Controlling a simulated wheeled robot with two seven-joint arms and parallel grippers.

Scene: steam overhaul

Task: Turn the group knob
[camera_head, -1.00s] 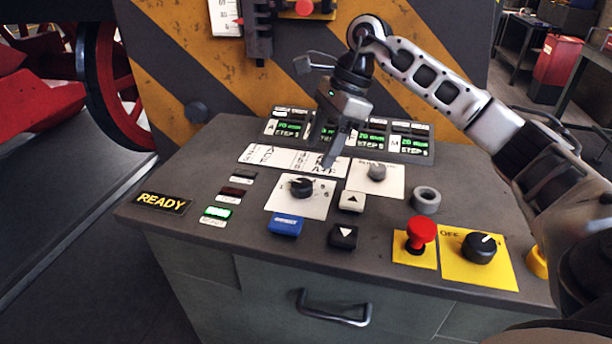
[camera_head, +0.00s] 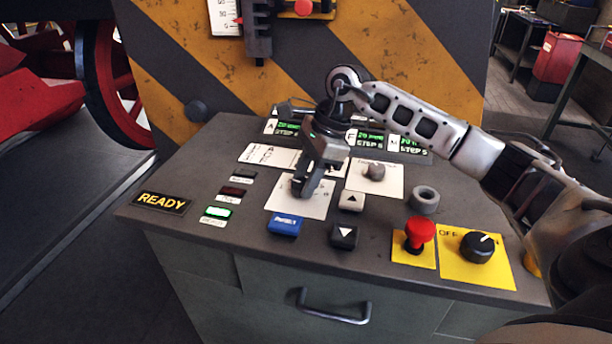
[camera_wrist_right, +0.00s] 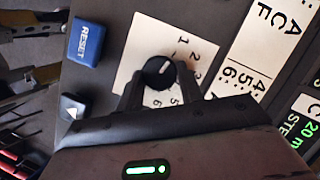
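The group knob (camera_wrist_right: 157,71) is a round black knob with a white mark, on a white plate (camera_wrist_right: 140,45) numbered around its dial. In the right wrist view it sits between the two fingers of my right gripper (camera_wrist_right: 160,85), which are apart, one on each side. I cannot tell whether either finger touches it. In the head view my right gripper (camera_head: 306,188) points down over the plate and hides most of the knob. My left gripper is not in view.
A blue RESET button (camera_head: 286,224) and up and down arrow buttons (camera_head: 343,236) lie close in front. A grey knob (camera_head: 374,171) is to the right. A red mushroom button (camera_head: 420,233) and a black OFF knob (camera_head: 478,247) stand at the front right. Lit displays (camera_head: 408,143) line the back.

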